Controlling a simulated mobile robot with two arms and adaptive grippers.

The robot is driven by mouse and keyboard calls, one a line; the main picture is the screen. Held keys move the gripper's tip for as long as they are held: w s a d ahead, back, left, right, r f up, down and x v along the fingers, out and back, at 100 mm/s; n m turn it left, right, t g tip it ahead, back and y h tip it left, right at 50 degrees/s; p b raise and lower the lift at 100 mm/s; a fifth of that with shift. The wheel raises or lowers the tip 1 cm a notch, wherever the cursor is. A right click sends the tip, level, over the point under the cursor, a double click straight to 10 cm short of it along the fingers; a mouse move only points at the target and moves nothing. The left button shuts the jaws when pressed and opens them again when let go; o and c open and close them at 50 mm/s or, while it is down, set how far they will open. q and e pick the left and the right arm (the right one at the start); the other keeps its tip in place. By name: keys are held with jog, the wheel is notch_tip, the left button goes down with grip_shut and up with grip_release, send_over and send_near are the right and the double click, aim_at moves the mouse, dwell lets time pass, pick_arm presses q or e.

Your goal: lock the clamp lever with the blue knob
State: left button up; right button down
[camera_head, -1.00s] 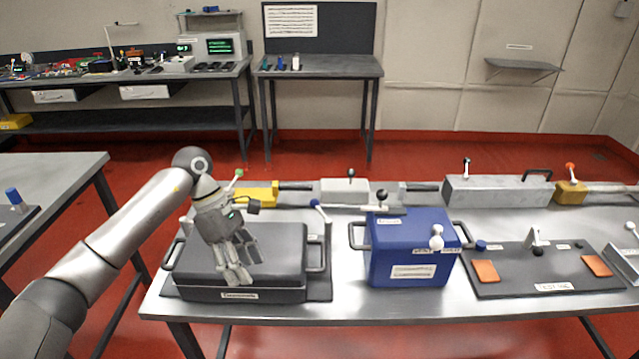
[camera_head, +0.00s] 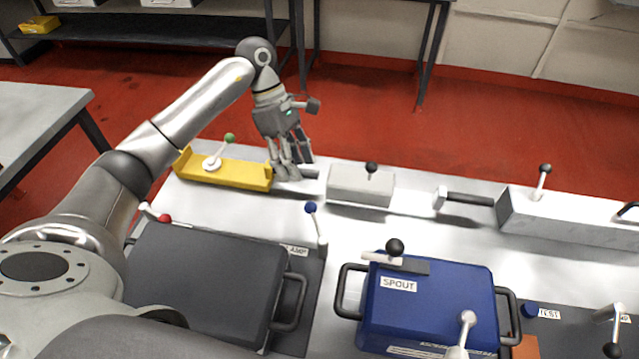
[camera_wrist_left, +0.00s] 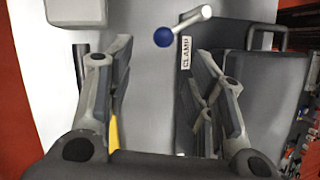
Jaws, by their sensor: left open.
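The clamp lever's blue knob (camera_head: 311,208) tops a pale lever (camera_head: 321,232) rising at the right edge of the dark case's base plate, beside a label. In the left wrist view the blue knob (camera_wrist_left: 163,37) and its pale rod stand by the "CLAMP" label (camera_wrist_left: 186,53), ahead of the fingers. My left gripper (camera_head: 292,170) is open and empty. It is beyond the knob in the head view, over the table's back part between the yellow block and the grey block. It also shows in the left wrist view (camera_wrist_left: 160,80). My right gripper is out of view.
The dark case (camera_head: 205,280) has a side handle and a red-knobbed lever (camera_head: 164,218). A green-knobbed lever stands on the yellow block (camera_head: 225,172). A black-knobbed grey block (camera_head: 360,186) and the blue "SPOUT" box (camera_head: 430,305) are to the right. Bare tabletop (camera_head: 375,230) lies between.

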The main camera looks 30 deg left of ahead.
aim_at(308, 203)
pick_arm(q)
jog(key=p+x, duration=0.1)
jog(key=x, duration=0.1)
jog(key=s+p+x, duration=0.1)
jog(key=x, duration=0.2)
jog(key=shift+d, duration=0.25)
jog(key=p+x, duration=0.1)
jog(key=x, duration=0.3)
jog(key=shift+w, duration=0.2)
jog(key=shift+s+d+f, duration=0.1)
jog(key=shift+d+f, duration=0.05)
jog(key=shift+f, duration=0.4)
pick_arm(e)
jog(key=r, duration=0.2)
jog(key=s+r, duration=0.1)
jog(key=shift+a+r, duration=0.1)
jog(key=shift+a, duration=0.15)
pick_arm(q)
jog(key=shift+s, duration=0.1)
jog(key=c, duration=0.9)
grip_shut()
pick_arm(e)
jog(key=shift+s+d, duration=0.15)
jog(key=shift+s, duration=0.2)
